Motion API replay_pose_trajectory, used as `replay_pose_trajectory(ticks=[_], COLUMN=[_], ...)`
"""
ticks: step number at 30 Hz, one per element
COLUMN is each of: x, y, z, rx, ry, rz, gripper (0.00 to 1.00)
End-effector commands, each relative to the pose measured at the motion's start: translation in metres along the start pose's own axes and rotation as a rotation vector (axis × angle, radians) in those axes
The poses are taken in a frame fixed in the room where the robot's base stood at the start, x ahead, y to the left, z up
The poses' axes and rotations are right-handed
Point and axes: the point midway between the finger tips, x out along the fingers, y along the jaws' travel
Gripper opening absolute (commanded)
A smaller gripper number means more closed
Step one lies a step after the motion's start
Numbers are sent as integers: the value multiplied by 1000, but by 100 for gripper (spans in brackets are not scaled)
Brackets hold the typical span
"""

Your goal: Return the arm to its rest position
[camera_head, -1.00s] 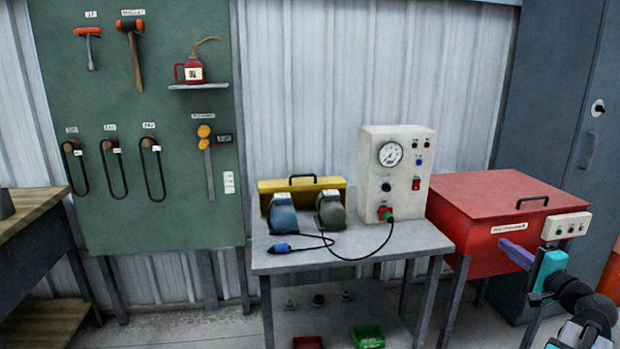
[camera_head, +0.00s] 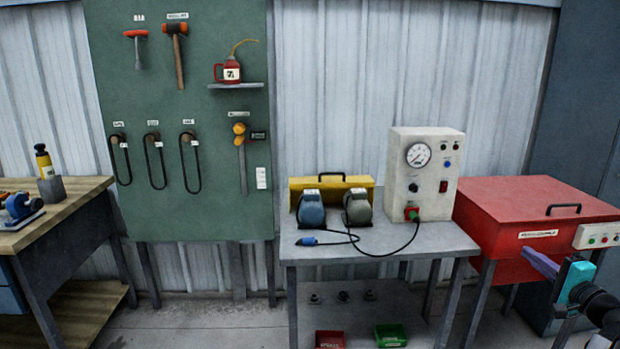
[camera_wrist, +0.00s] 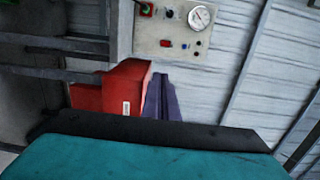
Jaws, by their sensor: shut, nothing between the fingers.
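My gripper (camera_head: 528,253) is at the right edge of the head view, with purple fingers and a teal body. The fingers are shut with nothing between them. They are in front of the red lidded box (camera_head: 535,194) in the picture. In the wrist view the purple fingers (camera_wrist: 160,82) point away from the teal body, and a red box shows beside them. My arm runs out of the head view at the lower right.
A grey table (camera_head: 375,245) carries a gauge box (camera_head: 424,175), a blue motor (camera_head: 311,210), a grey motor (camera_head: 357,208) and a yellow case (camera_head: 331,186). A green tool board (camera_head: 210,215) hangs left of it. A wooden bench (camera_head: 75,195) stands at far left. Floor shows between.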

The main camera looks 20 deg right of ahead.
Motion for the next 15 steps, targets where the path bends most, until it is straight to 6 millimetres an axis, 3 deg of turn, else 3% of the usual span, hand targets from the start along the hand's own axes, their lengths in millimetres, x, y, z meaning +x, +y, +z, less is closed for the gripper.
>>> replay_pose_trajectory(ticks=[8, 15], x=[37, 86], y=[15, 47], z=[39, 104], rx=[26, 73], ry=[-76, -189], rz=[16, 51], gripper=[0, 0])
